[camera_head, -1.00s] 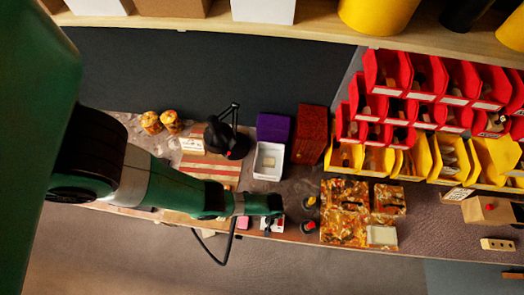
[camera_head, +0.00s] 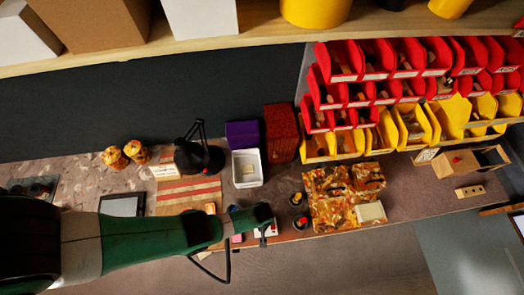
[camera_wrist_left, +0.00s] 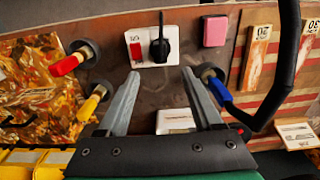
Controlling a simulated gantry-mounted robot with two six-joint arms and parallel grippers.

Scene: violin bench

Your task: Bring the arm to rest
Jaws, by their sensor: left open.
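My left arm (camera_head: 150,240) reaches in from the left over the bench in the head view. Its gripper (camera_head: 265,218) is above the bench's front edge. In the left wrist view the gripper (camera_wrist_left: 160,82) is open, its two grey fingers spread with nothing held between them. Beyond the fingertips lies a white plate (camera_wrist_left: 143,57) with a red patch and a black knob. A white box-like piece (camera_wrist_left: 176,116) shows between the fingers, lower down. A blue-handled item (camera_wrist_left: 220,90) is beside the right finger; a yellow-handled one (camera_wrist_left: 90,105) is beside the left finger. My right gripper is not in view.
A red-handled item (camera_wrist_left: 66,64) and a pink block (camera_wrist_left: 214,31) are nearby. A black lamp (camera_head: 196,155), white tray (camera_head: 236,172) and purple box (camera_head: 242,134) stand behind. Red bins (camera_head: 338,62) and yellow bins (camera_head: 318,147) fill the right. A shelf (camera_head: 270,42) runs above.

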